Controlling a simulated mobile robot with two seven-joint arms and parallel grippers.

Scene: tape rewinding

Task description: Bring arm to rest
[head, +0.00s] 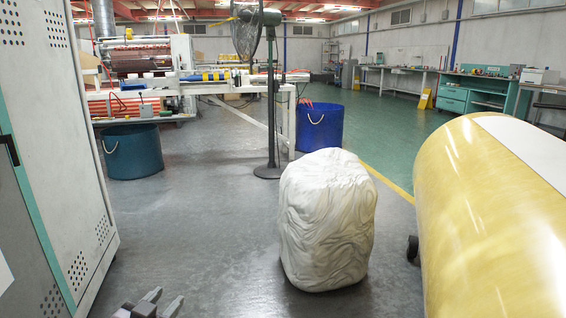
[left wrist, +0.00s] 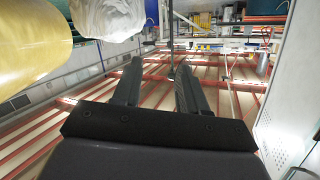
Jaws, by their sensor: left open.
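My left gripper (head: 160,300) shows low at the bottom edge of the head view, left of the middle. It is open and empty, with a gap between its two fingers. In the left wrist view the gripper (left wrist: 160,85) has its two dark fingers apart with nothing between them, and the picture looks upside down, with the ceiling behind the fingers. The rest of my left arm is mostly hidden below the head view. My right gripper is not in view.
A white bag (head: 328,220) stands on the floor ahead. A large yellow roll (head: 480,210) is at the right and a grey cabinet (head: 60,150) at the left. A fan (head: 268,110), a teal bin (head: 133,152) and a blue bin (head: 320,127) stand farther back. Grey floor between is clear.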

